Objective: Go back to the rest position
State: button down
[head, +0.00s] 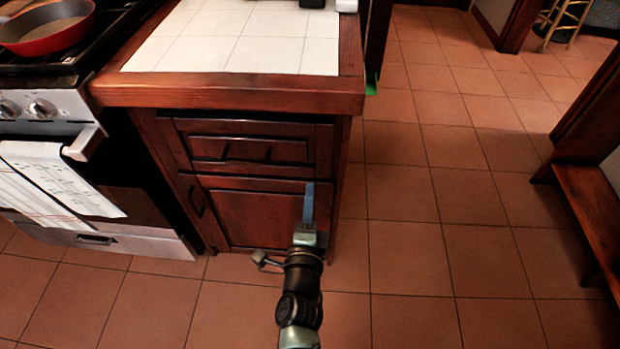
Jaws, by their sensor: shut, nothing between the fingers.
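My gripper (308,207) is in the lower middle of the head view, at the end of my arm. Its blue fingers are together and hold nothing. It shows in front of the right part of a dark wood cabinet (245,216) and covers a bit of the lower door. I cannot tell how far it is from the door.
The cabinet's tiled counter (245,40) has a wood edge. An oven (130,205) with a hanging towel (60,180) and a red pan (48,28) on its stove stands at left. The tile floor (440,200) is clear at right, up to a wooden bench (595,205).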

jog(key=shift+s+a+r, duration=0.1)
jog(key=shift+s+r, duration=0.05)
jog(key=shift+s, duration=2.3)
jog(key=w+a+r+n+t+y, duration=0.1)
jog(key=w+r+n+t+y, duration=0.35)
jog(key=r, duration=1.25)
jog(key=a+r+n+t+h, duration=0.1)
jog(key=r+n, duration=0.6)
jog(key=r, duration=1)
jog(key=s+d+r+n+t+h, duration=0.1)
jog(key=s+r+n, duration=0.1)
jog(key=s+r, duration=0.45)
jog(key=s+d+r+n+t+h, duration=0.1)
jog(key=s+d+r+n, duration=0.15)
jog(key=r, duration=0.75)
jog(key=s+r+n+t+h, duration=0.1)
jog(key=s+r+n+t, duration=0.1)
jog(key=s+r, duration=0.5)
notch_tip(320, 180, up, 26)
jog(key=p, duration=2.4)
jog(key=shift+w+d+f+p, duration=0.2)
jog(key=shift+w+p, duration=0.15)
